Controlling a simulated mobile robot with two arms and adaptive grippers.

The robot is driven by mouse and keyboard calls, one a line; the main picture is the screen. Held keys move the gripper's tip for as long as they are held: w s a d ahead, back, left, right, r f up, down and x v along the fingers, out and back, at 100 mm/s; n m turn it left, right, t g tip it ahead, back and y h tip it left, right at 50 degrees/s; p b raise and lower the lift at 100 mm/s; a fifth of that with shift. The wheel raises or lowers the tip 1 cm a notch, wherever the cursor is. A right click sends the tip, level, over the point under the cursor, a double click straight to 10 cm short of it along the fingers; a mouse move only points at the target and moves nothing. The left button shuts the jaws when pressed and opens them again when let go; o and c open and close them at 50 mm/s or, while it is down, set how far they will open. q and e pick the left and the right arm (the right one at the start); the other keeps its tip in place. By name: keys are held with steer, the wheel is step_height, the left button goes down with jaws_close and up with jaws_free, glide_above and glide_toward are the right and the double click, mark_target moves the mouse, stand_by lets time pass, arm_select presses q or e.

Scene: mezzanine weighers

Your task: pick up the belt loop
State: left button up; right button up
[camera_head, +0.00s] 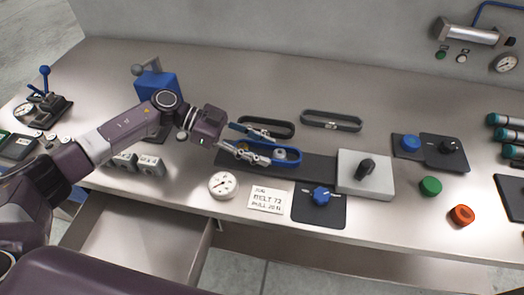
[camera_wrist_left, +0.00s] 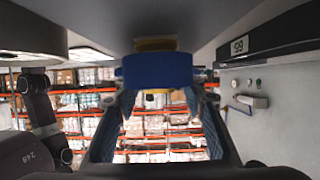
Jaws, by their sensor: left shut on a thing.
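The blue belt loop (camera_head: 284,164) is a long oval band above the dark plate, beside two dark belt loops. My left gripper (camera_head: 262,146) reaches in from the left and is shut on the left part of the blue loop. In the left wrist view the blue band (camera_wrist_left: 157,70) lies across between the two fingertips. Grey round parts (camera_head: 280,153) show inside the loop. I cannot tell whether the loop is around them or held above them. One dark loop (camera_head: 267,121) is just behind the gripper, the other (camera_head: 332,124) further right. My right gripper is not in view.
The dark plate (camera_head: 318,167) runs to a grey block with a black knob (camera_head: 366,168). A round dial (camera_head: 222,185), a label card (camera_head: 268,199) and a blue knob (camera_head: 321,195) stand in front. An open drawer (camera_head: 140,235) is below the front edge.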

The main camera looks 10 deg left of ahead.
arm_select(q)
step_height(320, 180, up, 19)
steer(key=b, duration=0.1)
steer(key=s+d+f+n+t, duration=0.1)
steer(key=s+d+f+t, duration=0.1)
steer(key=s+f, duration=0.35)
steer(key=s+a+f+n+t+y, duration=0.1)
steer(key=s+a+f+n+t, duration=0.1)
steer(key=a, duration=0.3)
steer(key=s+a+f+n+t+y, duration=0.1)
steer(key=s+a+f+n+t, duration=0.2)
steer(key=a+n+t, duration=0.1)
steer(key=shift+s+a+f, duration=0.15)
steer(key=shift+s+a, duration=0.05)
steer(key=shift+a, duration=0.6)
steer(key=shift+f+y, duration=0.1)
steer(key=shift+y, duration=0.2)
